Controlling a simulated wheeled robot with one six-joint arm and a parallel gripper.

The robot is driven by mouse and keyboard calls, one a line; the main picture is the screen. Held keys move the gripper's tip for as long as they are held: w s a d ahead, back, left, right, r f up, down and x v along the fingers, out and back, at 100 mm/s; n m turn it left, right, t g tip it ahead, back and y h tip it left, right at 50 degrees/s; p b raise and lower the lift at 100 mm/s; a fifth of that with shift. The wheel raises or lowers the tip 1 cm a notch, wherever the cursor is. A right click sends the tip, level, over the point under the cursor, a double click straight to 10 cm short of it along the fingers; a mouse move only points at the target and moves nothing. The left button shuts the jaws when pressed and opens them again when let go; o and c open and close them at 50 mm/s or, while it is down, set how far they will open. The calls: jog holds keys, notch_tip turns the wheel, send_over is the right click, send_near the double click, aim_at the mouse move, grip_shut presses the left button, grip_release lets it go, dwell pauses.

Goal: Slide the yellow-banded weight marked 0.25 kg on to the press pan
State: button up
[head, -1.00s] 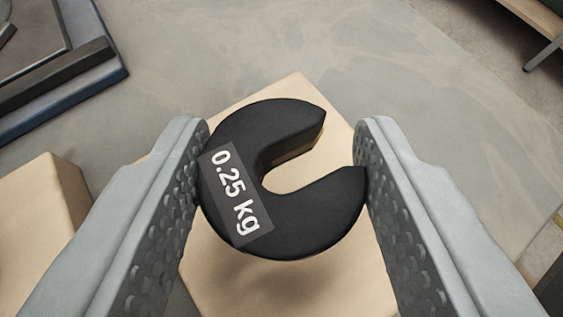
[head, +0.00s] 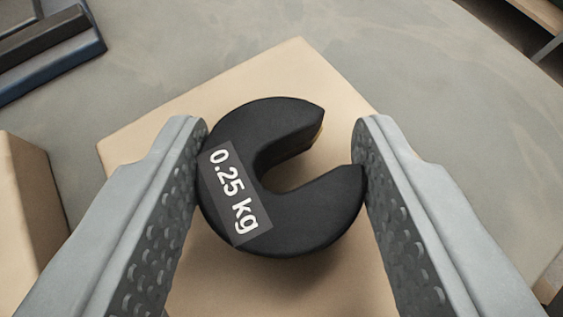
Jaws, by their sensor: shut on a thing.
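The weight (head: 230,130) is a black slotted disc with a "0.25 kg" label on its top, in the middle of the head view. A sliver of yellow shows inside its slot, which opens to the right. My gripper (head: 281,160) is shut on the weight, with one finger pad against its left side and the other against its right. The weight lies flat over a tan block. Whether it touches the block I cannot tell. The press pan cannot be made out in this view.
The tan block (head: 300,75) lies under the weight. Another tan block (head: 35,200) stands at the left edge. A dark blue-edged frame (head: 45,45) is at the upper left. A wooden shelf or bench (head: 530,12) shows at the upper right. Grey floor (head: 400,50) between them is bare.

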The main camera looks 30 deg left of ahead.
jog(key=shift+f, duration=0.45)
dwell(0.3)
jog(key=o, duration=1.1)
jog(key=shift+s, duration=0.1)
